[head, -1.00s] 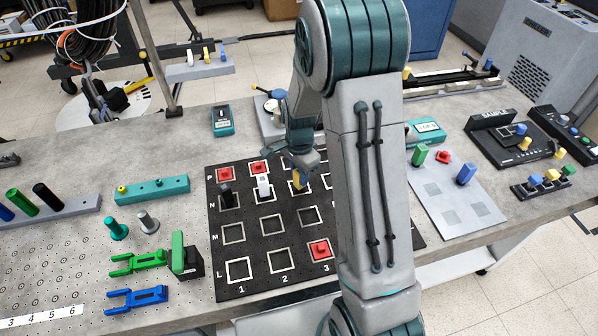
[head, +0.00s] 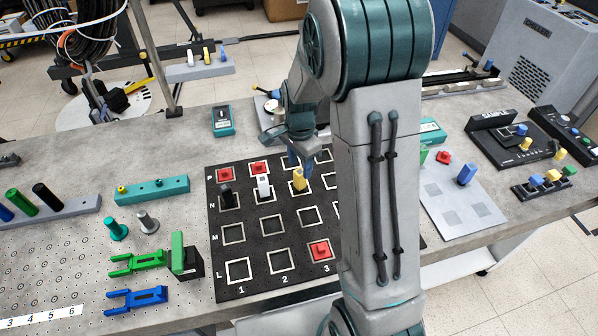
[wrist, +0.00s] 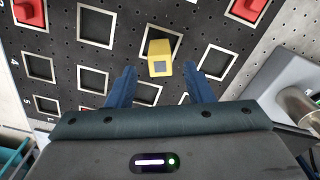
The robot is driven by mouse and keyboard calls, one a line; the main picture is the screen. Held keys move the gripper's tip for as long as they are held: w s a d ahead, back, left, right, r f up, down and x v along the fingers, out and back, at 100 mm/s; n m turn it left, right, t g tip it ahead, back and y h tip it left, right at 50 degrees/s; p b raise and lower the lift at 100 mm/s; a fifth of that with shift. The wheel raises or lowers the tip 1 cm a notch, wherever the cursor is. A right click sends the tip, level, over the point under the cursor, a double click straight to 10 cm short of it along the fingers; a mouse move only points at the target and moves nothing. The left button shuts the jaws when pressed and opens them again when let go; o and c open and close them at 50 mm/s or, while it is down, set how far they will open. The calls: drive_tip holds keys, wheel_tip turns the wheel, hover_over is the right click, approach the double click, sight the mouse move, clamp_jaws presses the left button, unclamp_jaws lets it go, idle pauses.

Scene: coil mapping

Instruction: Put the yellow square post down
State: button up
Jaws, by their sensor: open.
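The yellow square post (head: 299,180) stands upright on the black grid board (head: 258,256), in row N, column 3. It also shows in the wrist view (wrist: 160,58), standing over a white square outline. My gripper (head: 306,162) is above and behind the post in the head view. In the wrist view my gripper (wrist: 160,84) is open, its two blue fingers apart with the post beyond and between their tips. The post appears free of both fingers. My arm hides the right part of the board in the head view.
A white post (head: 263,185) and a black post (head: 226,195) stand left of the yellow post in the same row. Red pieces sit at the back left (head: 225,174) and front (head: 320,250) of the board. Several squares are empty.

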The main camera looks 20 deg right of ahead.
sight(299, 172)
drive_tip(key=s+r+n+t, duration=0.1)
drive_tip(key=s+r+n, duration=0.25)
drive_tip(key=r, duration=0.35)
drive_tip(key=s+r+n, duration=0.2)
drive_tip(key=s+r, duration=0.3)
drive_tip(key=r, duration=0.1)
drive_tip(key=s+r+n+t, duration=0.1)
drive_tip(key=s+n+t, duration=0.1)
drive_tip(key=s+n, duration=0.6)
drive_tip(key=shift+s, duration=1.85)
drive_tip(key=shift+r, duration=0.1)
